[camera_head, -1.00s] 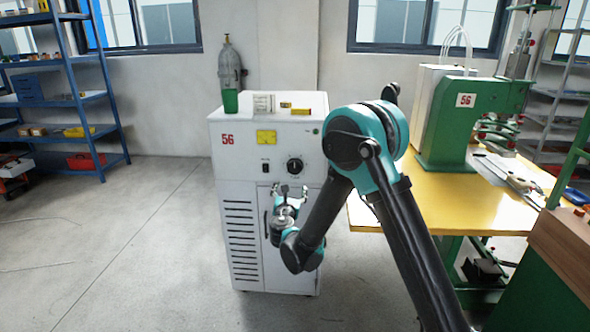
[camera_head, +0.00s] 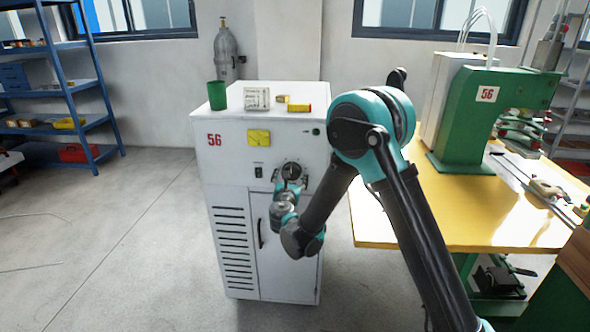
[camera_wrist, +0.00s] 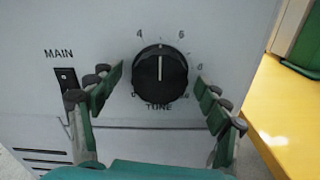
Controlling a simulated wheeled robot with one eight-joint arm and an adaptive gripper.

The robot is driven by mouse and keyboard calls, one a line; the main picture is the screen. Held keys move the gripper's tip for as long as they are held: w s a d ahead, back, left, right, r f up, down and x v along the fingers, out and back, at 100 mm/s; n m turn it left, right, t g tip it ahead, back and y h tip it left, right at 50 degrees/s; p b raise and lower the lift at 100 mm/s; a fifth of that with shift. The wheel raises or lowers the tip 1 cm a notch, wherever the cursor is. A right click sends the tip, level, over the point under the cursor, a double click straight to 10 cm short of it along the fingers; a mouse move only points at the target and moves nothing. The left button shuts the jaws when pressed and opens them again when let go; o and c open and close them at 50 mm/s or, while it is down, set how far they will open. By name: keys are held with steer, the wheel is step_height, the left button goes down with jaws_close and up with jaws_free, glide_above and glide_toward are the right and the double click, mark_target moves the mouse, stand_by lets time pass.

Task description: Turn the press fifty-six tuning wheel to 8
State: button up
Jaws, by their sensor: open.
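The tuning wheel (camera_wrist: 160,74) is a black ribbed knob with a white pointer line, on the front of the white cabinet marked 56 (camera_head: 225,165). In the wrist view the pointer stands about straight up, between the printed 4 and 6; the 8 is on the right, partly beside a finger. "TUNE" is printed below. My gripper (camera_wrist: 158,104) is open, its green-padded fingers left and right of the wheel and apart from it. In the head view the gripper (camera_head: 291,186) is in front of the wheel and partly hides it.
A MAIN switch (camera_wrist: 66,82) is left of the wheel. On the cabinet top stand a green cup (camera_head: 217,95), a meter-like box (camera_head: 257,99) and a yellow box (camera_head: 299,107). A yellow table (camera_head: 440,215) with a green press (camera_head: 480,120) is close on the right.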

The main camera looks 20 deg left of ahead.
steer(key=shift+w, duration=0.25)
steer(key=shift+c, duration=0.4)
steer(key=c, duration=1.1)
steer(key=shift+o, duration=0.2)
